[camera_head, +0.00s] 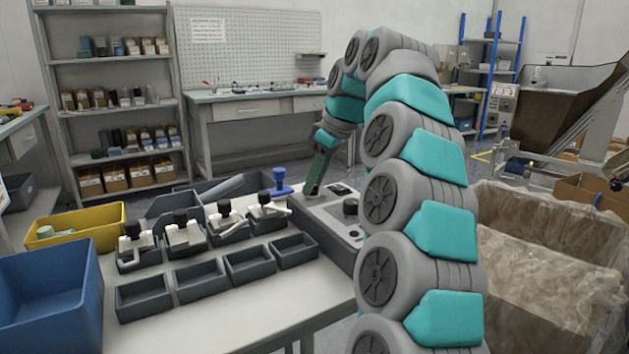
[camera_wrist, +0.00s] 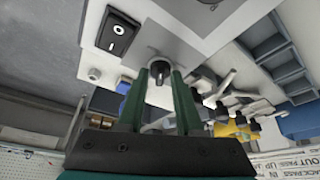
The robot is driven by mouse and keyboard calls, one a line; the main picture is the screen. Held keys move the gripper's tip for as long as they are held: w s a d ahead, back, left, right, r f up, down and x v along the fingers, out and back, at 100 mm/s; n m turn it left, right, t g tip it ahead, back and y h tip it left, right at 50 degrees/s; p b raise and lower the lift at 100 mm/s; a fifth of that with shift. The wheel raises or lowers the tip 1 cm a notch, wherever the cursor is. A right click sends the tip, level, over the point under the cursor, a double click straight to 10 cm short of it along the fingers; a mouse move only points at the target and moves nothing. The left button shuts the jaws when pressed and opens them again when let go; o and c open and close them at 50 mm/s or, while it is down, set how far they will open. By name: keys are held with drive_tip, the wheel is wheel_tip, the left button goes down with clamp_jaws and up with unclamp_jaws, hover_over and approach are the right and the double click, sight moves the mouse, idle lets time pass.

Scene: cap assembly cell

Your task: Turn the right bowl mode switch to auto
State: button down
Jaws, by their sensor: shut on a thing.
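The mode switch is a small dark knob (camera_wrist: 158,70) with a light mark, on a pale grey plate of the control box (camera_head: 326,224). In the wrist view my gripper (camera_wrist: 160,76) has its two green fingers on either side of the knob, shut on it. In the head view my gripper (camera_head: 312,189) reaches down to the far left part of the box, and its fingers hide the knob there. I cannot read any switch labels, so the position it points to is unclear.
A black rocker switch (camera_wrist: 118,34) sits beside the knob. A larger black knob (camera_head: 351,207) stands nearer on the box. A blue-handled stamp-like object (camera_head: 279,180) and several dark trays (camera_head: 250,264) lie left of the box. A lined bin (camera_head: 560,262) is at right.

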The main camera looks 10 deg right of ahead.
idle(0.5)
drive_tip(key=c, duration=0.6)
unclamp_jaws()
